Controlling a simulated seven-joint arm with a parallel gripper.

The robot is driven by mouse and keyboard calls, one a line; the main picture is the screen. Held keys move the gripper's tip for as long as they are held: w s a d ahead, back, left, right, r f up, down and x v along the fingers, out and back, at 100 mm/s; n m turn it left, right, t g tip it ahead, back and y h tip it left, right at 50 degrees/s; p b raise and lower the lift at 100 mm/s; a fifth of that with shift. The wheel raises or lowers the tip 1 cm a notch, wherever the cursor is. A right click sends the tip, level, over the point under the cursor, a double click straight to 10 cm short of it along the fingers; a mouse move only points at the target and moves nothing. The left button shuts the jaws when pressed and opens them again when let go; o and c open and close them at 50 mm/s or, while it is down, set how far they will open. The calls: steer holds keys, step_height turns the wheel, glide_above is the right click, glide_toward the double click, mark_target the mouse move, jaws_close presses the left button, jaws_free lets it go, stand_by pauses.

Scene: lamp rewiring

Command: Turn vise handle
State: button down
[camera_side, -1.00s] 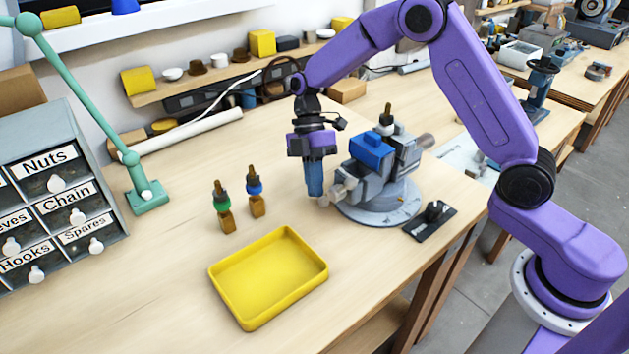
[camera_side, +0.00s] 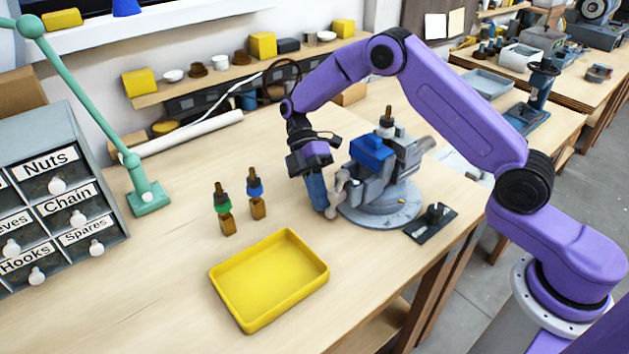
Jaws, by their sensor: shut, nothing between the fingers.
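A yellow tray (camera_side: 268,278) lies in front. Labelled drawers (camera_side: 50,190) and a green lamp (camera_side: 148,198) stand at left.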

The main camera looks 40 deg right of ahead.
steer(key=v, duration=0.7)
steer(key=shift+w, duration=0.1)
steer(key=w+a+r+t+h, duration=0.1)
steer(key=a+r+t+h, duration=0.3)
steer(key=r+t, duration=0.15)
steer(key=x, duration=0.9)
steer(key=shift+f, duration=0.2)
steer(key=shift+s+f, duration=0.15)
steer(key=shift+s, duration=0.15)
steer(key=shift+s+d, duration=0.2)
steer(key=shift+s, duration=0.6)
steer(key=shift+s+d, duration=0.2)
steer(key=shift+s, duration=0.65)
steer(key=shift+s+f+g, duration=0.2)
steer(key=shift+f+g, duration=0.15)
steer(key=shift+g, duration=0.5)
